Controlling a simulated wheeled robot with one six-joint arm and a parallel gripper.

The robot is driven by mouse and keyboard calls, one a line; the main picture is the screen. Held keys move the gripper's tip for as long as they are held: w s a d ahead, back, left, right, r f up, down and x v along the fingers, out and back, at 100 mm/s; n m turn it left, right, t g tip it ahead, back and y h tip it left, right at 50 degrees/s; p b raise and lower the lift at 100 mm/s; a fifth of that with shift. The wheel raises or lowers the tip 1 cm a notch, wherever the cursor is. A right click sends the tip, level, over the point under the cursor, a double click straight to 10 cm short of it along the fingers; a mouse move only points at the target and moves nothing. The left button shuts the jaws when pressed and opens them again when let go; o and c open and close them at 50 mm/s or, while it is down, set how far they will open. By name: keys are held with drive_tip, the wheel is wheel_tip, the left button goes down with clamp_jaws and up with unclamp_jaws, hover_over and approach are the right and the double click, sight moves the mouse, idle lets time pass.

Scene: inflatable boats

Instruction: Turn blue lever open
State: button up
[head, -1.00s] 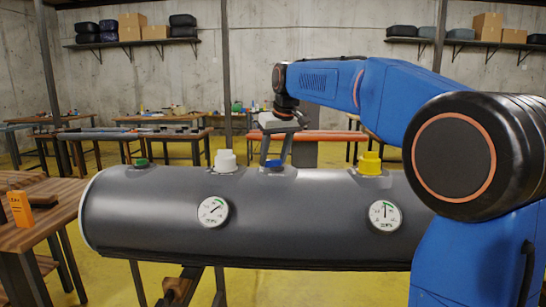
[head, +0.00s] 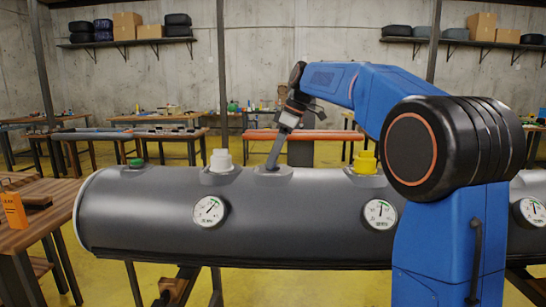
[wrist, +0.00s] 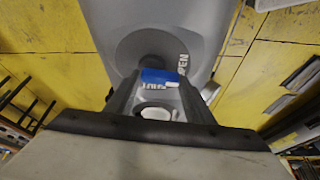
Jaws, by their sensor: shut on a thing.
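The blue lever (wrist: 158,76) shows in the wrist view between the two fingers of my gripper (wrist: 154,84). Grey lettering ending in "PEN" stands on the round grey base beside it. In the head view my gripper (head: 272,166) reaches down, tilted, onto the grey valve base (head: 273,178) on top of the dark grey tube (head: 300,205). The gripper is shut on the blue lever. The lever itself is hidden there behind the fingers.
A white valve (head: 221,161) stands just left of my gripper, with a green one (head: 136,163) farther left. A yellow valve (head: 365,163) is to the right. Round gauges (head: 208,211) sit on the tube's front. A wooden table (head: 35,215) stands at the left.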

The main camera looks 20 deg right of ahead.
drive_tip(key=shift+d+n+g, duration=0.15)
drive_tip(key=shift+n+g, duration=0.15)
drive_tip(key=shift+n, duration=0.5)
drive_tip(key=o, duration=1.1)
drive_tip(key=shift+c, duration=0.2)
drive_tip(key=v, duration=1.7)
drive_tip(key=shift+d+r, duration=0.15)
drive_tip(key=shift+r, duration=0.05)
